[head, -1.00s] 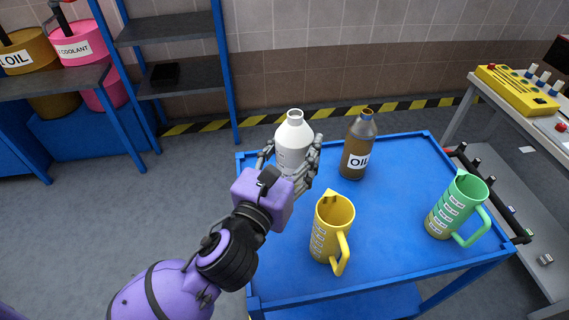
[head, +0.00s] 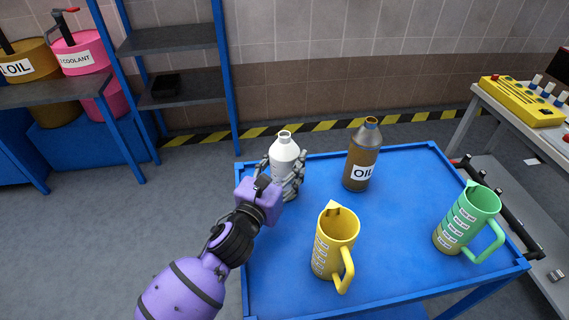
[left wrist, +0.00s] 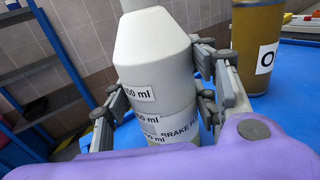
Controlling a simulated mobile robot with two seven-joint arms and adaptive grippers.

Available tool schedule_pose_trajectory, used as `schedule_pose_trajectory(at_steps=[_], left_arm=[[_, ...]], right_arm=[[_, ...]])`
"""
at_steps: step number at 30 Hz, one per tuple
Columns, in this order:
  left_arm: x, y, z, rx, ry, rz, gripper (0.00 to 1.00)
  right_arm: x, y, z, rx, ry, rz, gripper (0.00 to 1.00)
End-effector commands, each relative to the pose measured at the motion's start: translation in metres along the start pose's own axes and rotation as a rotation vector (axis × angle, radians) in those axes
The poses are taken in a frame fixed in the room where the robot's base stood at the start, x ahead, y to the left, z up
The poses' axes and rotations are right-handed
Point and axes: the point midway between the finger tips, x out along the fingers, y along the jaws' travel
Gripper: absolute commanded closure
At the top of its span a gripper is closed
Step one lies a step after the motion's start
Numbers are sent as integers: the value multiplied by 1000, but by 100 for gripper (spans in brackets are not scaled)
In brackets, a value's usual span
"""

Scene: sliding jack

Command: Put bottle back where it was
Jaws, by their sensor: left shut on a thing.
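A white bottle (head: 285,150) stands upright near the far left corner of the blue table (head: 395,215). My left gripper (head: 284,178) is shut around the bottle's body. In the left wrist view the white bottle (left wrist: 158,70) fills the middle, with labels reading "ml" and part of "BRAKE", and the fingers of my left gripper (left wrist: 160,100) press on both sides. The gripper hides the bottle's lower part, so I cannot tell whether its base touches the table. My right gripper is not in view.
A brown oil bottle (head: 363,155) stands to the right of the white one. A yellow jug (head: 334,243) is near the front, and a green jug (head: 468,220) at the right. A dark shelf rack (head: 178,87) stands back left. A yellow control box (head: 522,100) is at far right.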

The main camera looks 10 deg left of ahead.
Motion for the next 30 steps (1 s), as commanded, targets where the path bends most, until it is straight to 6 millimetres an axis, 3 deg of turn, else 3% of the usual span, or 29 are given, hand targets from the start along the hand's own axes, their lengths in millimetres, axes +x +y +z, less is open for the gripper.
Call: schedule_pose_trajectory(at_steps=[11, 12, 16, 28, 30], left_arm=[[0, 0, -3, 3, -3, 0, 89], [0, 0, -3, 3, -1, 1, 44], [0, 0, -3, 3, -1, 0, 27], [0, 0, 4, 1, -3, 0, 27], [-10, 0, 0, 2, 0, 0, 27]], right_arm=[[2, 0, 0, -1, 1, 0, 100], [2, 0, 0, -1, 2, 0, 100], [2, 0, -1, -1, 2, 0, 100], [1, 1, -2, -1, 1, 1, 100], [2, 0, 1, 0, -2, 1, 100]])
